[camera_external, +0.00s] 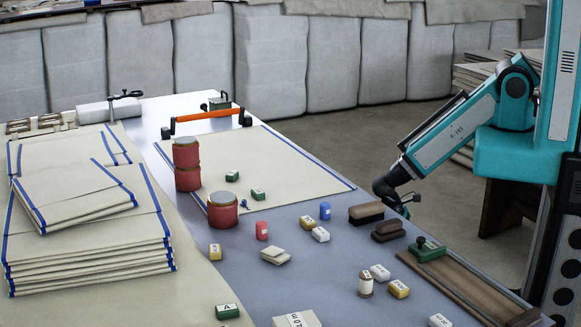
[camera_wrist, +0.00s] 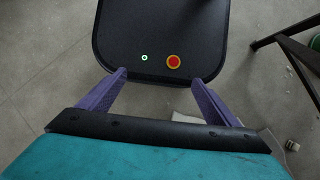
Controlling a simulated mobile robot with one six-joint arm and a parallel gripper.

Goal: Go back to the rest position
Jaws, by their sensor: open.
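My gripper (camera_external: 404,208) hangs past the right edge of the table (camera_external: 330,235) in the external view, with the arm bent down from the right. In the wrist view my gripper (camera_wrist: 158,78) has its two purple fingers spread wide apart with nothing between them. A beige cloth (camera_external: 285,165) with blue edge stripes lies flat on the table, left of the gripper and apart from it. A stack of folded beige cloths (camera_external: 90,250) sits at the left.
Red cylinders (camera_external: 223,212) and an orange-handled bar (camera_external: 207,115) stand on the cloth's left and far edges. Small coloured blocks (camera_external: 320,235), brown brushes (camera_external: 387,232) and a wooden board (camera_external: 460,285) crowd the near right. Concrete floor (camera_wrist: 45,55) shows in the wrist view.

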